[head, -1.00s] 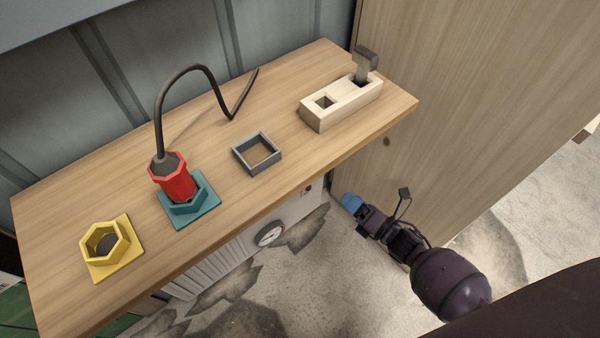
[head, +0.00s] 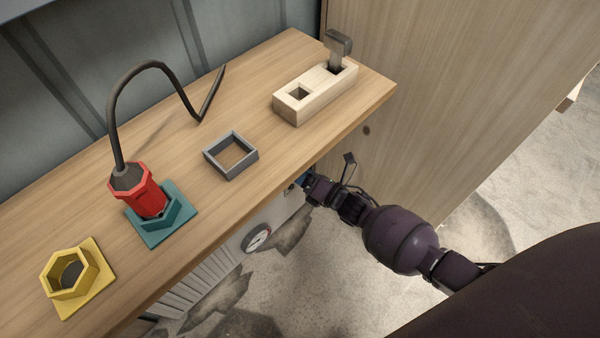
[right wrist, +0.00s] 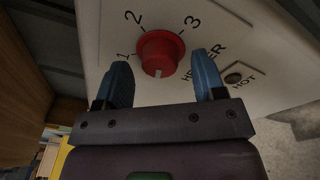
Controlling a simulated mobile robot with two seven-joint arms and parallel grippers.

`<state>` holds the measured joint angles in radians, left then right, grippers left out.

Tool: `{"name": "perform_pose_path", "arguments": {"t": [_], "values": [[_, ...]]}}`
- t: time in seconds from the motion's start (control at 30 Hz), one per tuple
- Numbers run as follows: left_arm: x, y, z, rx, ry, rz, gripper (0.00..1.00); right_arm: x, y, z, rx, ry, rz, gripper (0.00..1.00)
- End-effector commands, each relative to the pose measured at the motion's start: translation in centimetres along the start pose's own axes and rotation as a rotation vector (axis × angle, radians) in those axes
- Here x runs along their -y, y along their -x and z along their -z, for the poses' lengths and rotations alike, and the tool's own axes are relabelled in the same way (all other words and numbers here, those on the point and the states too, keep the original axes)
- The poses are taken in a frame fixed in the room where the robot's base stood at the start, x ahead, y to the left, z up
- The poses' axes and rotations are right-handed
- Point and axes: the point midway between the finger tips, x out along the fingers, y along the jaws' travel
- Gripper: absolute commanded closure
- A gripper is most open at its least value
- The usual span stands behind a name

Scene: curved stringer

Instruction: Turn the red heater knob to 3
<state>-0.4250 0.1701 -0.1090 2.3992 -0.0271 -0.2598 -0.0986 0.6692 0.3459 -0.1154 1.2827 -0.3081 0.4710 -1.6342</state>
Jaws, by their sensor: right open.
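The red heater knob (right wrist: 158,52) is on a white panel in the right wrist view, with the numbers 1, 2 and 3 around it. Its white mark is at its lower edge in that view, away from all three numbers. My right gripper (right wrist: 160,62) is open, its two blue fingers on either side of the knob's lower part. I cannot tell whether they touch it. In the head view my right gripper (head: 300,181) is at the heater (head: 274,217), under the bench's front edge, and the knob is hidden there. My left gripper is not in view.
The wooden bench (head: 190,235) overhangs the heater. On it are a yellow hexagonal holder (head: 88,290), a red tool (head: 140,192) with a cable in a teal holder (head: 178,228), a grey square frame (head: 230,170) and a wooden block (head: 325,95). A wooden wall (head: 430,100) stands right.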

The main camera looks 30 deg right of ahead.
Motion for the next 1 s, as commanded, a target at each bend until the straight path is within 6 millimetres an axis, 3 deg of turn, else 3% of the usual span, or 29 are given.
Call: {"name": "perform_pose_path", "arguments": {"t": [0.3, 0.63, 1.0], "values": [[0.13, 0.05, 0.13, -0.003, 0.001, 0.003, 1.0, 0.0, -0.22, -0.03, 0.0, 0.0, 0.0, 0.36], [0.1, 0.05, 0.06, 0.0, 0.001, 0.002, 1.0, 0.0, -0.2, -0.02, 0.0, 0.0, 0.0, 0.86], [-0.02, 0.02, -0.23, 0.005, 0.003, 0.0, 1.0, 0.03, -0.17, 0.04, 0.005, -0.063, -0.007, 0.86]]}}
